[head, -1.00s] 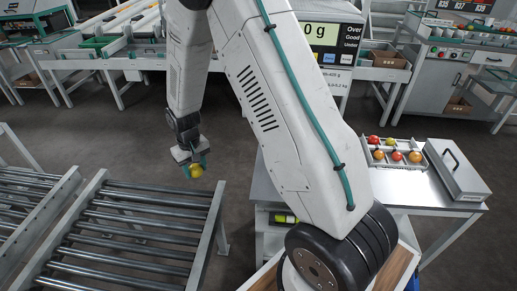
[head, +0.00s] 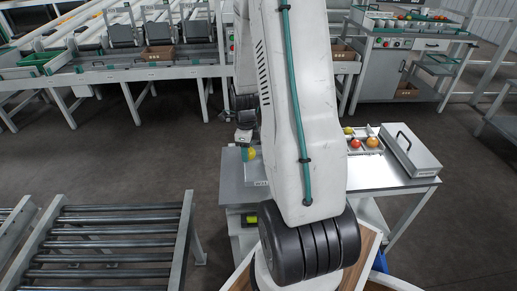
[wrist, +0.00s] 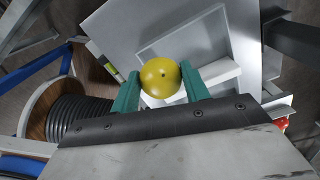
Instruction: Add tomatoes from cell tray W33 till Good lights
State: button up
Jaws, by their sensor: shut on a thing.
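My gripper (head: 246,146) is shut on a yellow tomato (wrist: 160,77), which sits between the two green fingers in the wrist view. In the head view the yellow tomato (head: 252,153) is small beside my arm, over the left part of the grey worktable. A cell tray (head: 352,151) with red, orange and yellow tomatoes stands on the table to the right of my arm, partly hidden by it. I cannot read W33 on it. The display with the Good light is hidden now.
A grey case with a black handle (head: 411,155) stands right of the tray. The table's front right surface (head: 375,178) is bare. A roller conveyor (head: 110,245) lies at the left. A packing line (head: 130,70) and another bench (head: 400,60) stand behind. Open floor lies between.

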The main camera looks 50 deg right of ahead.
jog(key=s+d+m, duration=0.2)
jog(key=s+m, duration=0.1)
jog(key=m, duration=0.1)
send_over(258, 177)
jog(key=shift+d+f, duration=0.1)
jog(key=shift+f, duration=4.35)
jog(key=shift+f, duration=0.55)
jog(key=o, duration=0.8)
jog(key=c, duration=0.3)
